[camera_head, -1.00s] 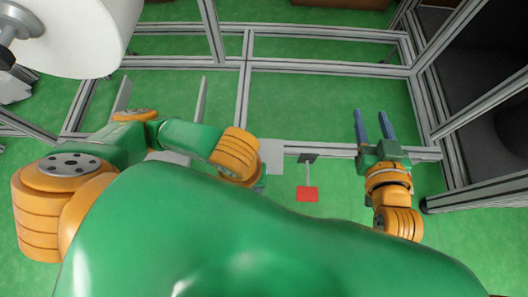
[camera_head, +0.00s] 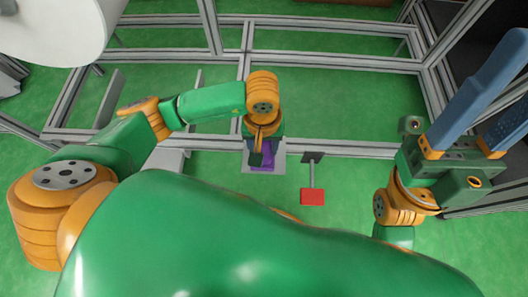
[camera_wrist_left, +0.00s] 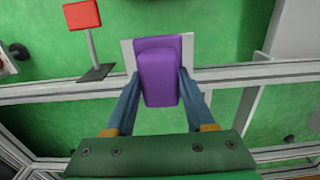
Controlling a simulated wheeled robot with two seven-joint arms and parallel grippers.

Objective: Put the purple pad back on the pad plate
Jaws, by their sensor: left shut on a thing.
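The purple pad (camera_head: 268,158) shows below my left wrist in the head view, partly hidden by the gripper. My left gripper (camera_head: 262,152) is shut on it. In the left wrist view the pad (camera_wrist_left: 158,76) sits between the two blue fingers (camera_wrist_left: 158,88). The light grey pad plate (camera_head: 250,166) lies below and around the pad in the head view. In the wrist view the plate (camera_wrist_left: 128,52) shows behind the pad; I cannot tell whether they touch. My right gripper (camera_head: 508,98) is at the right edge, its blue fingers apart and nothing seen between them.
A red square (camera_head: 312,197) on a thin post with a dark foot (camera_head: 312,157) stands just right of the plate. A grey metal frame rail (camera_head: 345,148) runs behind the plate. A large white roll (camera_head: 55,30) is at the upper left. Green floor is open beyond.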

